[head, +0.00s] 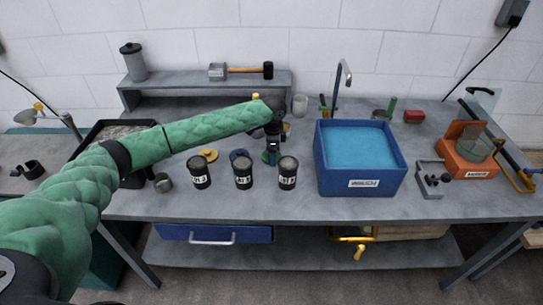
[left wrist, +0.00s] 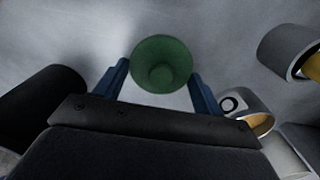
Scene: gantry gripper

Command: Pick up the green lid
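The green lid (left wrist: 161,65) is a round green disc with a raised knob, lying on the grey bench (head: 420,208). In the left wrist view it sits between the two blue fingers of my left gripper (left wrist: 159,75). The fingers are spread to either side of it, and I cannot tell whether the right one touches. In the head view my left gripper (head: 271,152) points down behind the black jars, and only a bit of the green lid (head: 266,157) shows beside it. My right gripper is not in view.
Three labelled black jars (head: 200,172) stand in front of the gripper. A blue water-filled basin (head: 328,181) stands close on the right. A raised shelf (head: 205,83) with a mallet (head: 240,71) is behind.

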